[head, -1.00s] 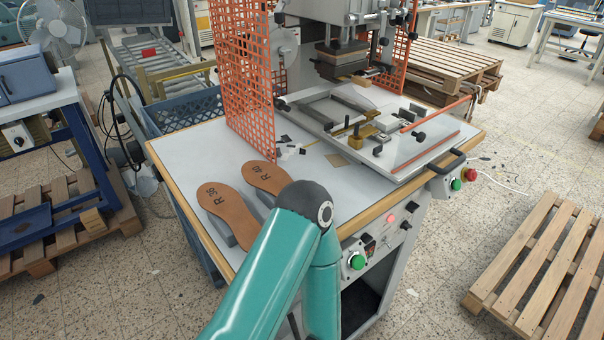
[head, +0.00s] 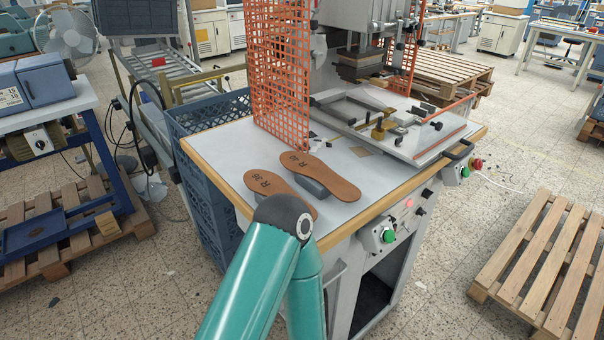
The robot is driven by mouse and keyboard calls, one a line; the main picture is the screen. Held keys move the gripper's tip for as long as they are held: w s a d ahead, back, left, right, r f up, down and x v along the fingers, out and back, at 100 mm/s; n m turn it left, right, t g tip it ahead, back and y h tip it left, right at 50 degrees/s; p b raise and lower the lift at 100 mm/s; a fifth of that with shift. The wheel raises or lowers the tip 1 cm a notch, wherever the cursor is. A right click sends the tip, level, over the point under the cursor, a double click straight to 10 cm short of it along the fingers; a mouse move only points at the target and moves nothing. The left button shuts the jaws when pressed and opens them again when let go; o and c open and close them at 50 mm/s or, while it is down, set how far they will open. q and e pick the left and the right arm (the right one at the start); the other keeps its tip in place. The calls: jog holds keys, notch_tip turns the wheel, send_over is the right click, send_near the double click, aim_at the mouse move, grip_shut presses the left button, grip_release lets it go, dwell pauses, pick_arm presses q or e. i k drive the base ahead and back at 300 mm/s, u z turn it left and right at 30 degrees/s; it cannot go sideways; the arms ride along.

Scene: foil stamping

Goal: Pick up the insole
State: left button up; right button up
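Two brown insoles lie on the white tabletop of the stamping bench, raised on grey supports. The left insole (head: 277,189) has dark print that seems to read R 38, and my teal arm comes close to its near end. The right insole (head: 322,176) has print that seems to read R 40 and is in full view, angled toward the front right. Only a bent teal arm of mine shows, at the bottom middle. Neither gripper is in the picture, so I cannot see what either one does.
The stamping press (head: 362,62) with its fixture plate stands at the back right of the bench. An orange mesh guard (head: 280,80) rises behind the insoles. A blue crate (head: 210,115) stands left of the bench. A pallet (head: 540,260) lies on the floor at right.

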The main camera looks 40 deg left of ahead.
aim_at(308, 165)
jog(key=z, duration=0.25)
jog(key=i, duration=0.2)
jog(key=u, duration=2.55)
jog(key=k, duration=0.5)
jog(key=z, duration=0.7)
jog(key=i, duration=0.65)
jog(key=z, duration=0.1)
